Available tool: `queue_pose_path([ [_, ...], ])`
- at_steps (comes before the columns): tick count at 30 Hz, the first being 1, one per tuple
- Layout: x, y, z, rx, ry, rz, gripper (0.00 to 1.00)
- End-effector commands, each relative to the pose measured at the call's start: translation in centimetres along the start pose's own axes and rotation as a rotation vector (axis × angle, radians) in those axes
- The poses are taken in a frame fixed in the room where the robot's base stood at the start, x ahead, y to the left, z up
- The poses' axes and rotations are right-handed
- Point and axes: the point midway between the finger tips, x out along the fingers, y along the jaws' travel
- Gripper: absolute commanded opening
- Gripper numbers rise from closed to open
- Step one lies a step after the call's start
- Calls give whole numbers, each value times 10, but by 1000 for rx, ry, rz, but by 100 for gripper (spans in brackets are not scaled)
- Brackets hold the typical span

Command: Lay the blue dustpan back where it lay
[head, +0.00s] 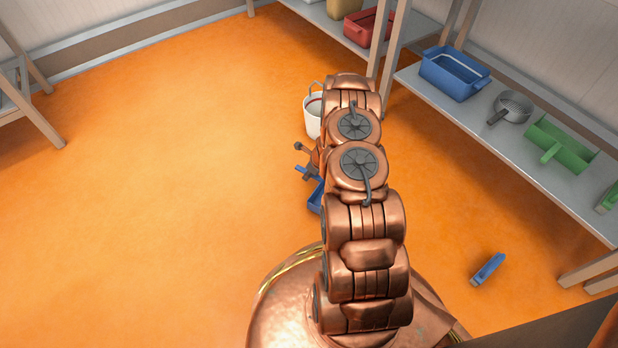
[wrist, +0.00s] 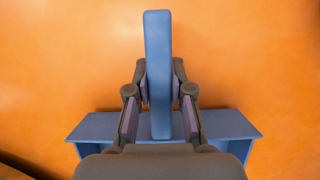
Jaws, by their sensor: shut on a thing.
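The blue dustpan (head: 314,197) shows in the head view just left of my arm, partly hidden behind it. In the wrist view its long handle (wrist: 158,45) runs up the middle, and its wide pan (wrist: 232,124) lies across below. My gripper (wrist: 159,88) is shut on the handle, one finger on each side. In the head view my gripper (head: 308,167) is small and partly covered by my arm. I cannot tell whether the dustpan touches the floor or hangs above it.
A blue brush-like piece (head: 488,268) lies on the orange floor at right. A white bucket (head: 313,116) stands behind my arm. The right shelf (head: 478,125) holds a blue bin (head: 455,75), a grey pan (head: 513,106) and a green dustpan (head: 562,146). The left floor is clear.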

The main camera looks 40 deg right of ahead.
Motion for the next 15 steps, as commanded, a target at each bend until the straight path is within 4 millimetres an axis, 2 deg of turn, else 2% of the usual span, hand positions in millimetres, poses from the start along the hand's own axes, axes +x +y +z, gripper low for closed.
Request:
queue_pose_path([
  [1,10,0,-5,1,0,0,0],
  [3,13,0,-6,1,0,0,0],
  [13,13,1,-5,1,0,1,0],
  [14,13,0,-5,1,0,1,24],
  [15,13,0,-5,1,0,1,28],
])
